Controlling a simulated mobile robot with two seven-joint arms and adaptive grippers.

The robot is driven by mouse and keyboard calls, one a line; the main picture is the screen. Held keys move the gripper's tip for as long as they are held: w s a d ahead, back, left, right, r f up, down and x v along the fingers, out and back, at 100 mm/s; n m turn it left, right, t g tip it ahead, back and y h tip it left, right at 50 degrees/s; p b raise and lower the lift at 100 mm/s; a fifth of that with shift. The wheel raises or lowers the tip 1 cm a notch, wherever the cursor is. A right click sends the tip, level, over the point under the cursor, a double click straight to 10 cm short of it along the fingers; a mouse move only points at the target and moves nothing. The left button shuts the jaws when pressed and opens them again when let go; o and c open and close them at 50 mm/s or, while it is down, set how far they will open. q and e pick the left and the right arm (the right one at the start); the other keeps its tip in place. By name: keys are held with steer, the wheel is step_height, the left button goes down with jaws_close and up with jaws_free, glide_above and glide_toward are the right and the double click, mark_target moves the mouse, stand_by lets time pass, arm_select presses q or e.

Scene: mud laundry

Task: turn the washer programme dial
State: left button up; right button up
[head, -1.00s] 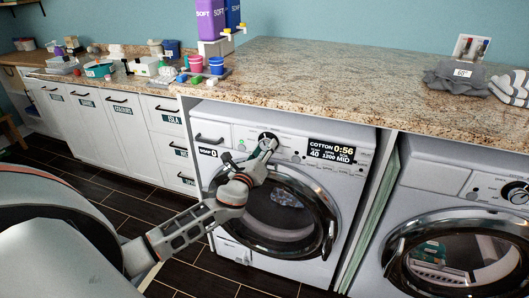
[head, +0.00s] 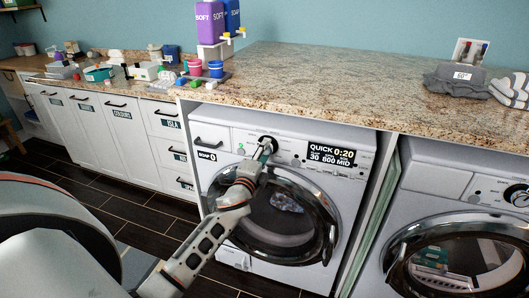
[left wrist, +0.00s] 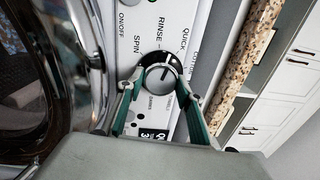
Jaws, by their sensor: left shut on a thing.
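The washer programme dial (head: 269,138) is a dark round knob with a silver face on the white panel of the left washer (head: 226,137). My left gripper (head: 265,147) reaches it from the front and is shut on it. In the left wrist view the dial (left wrist: 160,74) sits between the green fingers of my gripper (left wrist: 158,82), one on each side. Labels around it include SPIN, RINSE and QUICK. The washer display (head: 331,155) reads QUICK 0:20, 30, 800 MID. In the head view the fingers partly hide the dial. My right gripper is not in view.
The round washer door (head: 333,236) is closed, below the dial. A granite counter (head: 320,85) overhangs the panel. A second washer (head: 428,182) stands at the right.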

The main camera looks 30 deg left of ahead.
arm_select(q)
steer(key=n+p, duration=0.1)
steer(key=n, duration=0.3)
steer(key=shift+n, duration=0.4)
stand_by(0.4)
steer(key=o, duration=1.1)
steer(key=v, duration=1.2)
steer(key=shift+d, duration=0.1)
